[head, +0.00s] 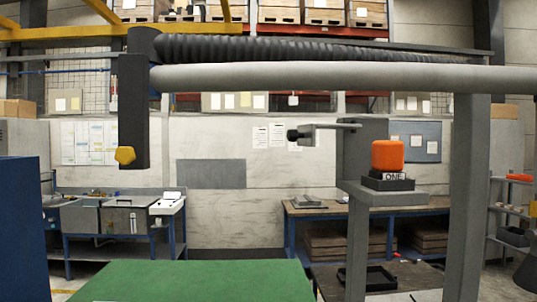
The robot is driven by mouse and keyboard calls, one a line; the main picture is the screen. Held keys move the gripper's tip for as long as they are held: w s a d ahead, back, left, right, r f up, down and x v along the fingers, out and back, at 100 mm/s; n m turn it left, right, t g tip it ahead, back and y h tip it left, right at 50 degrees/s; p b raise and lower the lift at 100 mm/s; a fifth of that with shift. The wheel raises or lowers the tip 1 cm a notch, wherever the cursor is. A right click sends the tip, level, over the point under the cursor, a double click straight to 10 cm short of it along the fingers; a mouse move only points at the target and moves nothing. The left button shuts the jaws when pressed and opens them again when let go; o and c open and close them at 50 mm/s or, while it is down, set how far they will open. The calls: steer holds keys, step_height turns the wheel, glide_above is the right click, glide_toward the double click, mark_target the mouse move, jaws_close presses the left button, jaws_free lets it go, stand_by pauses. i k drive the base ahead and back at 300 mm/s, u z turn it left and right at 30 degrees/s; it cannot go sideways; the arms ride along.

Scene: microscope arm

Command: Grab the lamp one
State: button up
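The lamp one is most likely the orange block with rounded edges (387,154). The base rests on a small grey platform (385,197) on a grey post, right of centre in the head view. I see no gripper fingers in this view, so where my gripper is relative to the lamp cannot be told.
A pale horizontal tube (330,78) with a dark ribbed hose (300,50) crosses above the lamp. A dark upright block (133,112) with a yellow knob hangs at its left end. A bracket with a black knob (296,135) is left of the lamp. A green surface (195,281) lies in front.

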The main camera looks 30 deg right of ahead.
mark_target(387, 156)
steer(key=z, duration=1.5)
steer(key=k, duration=0.8)
steer(key=u, duration=0.65)
steer(key=i, duration=0.5)
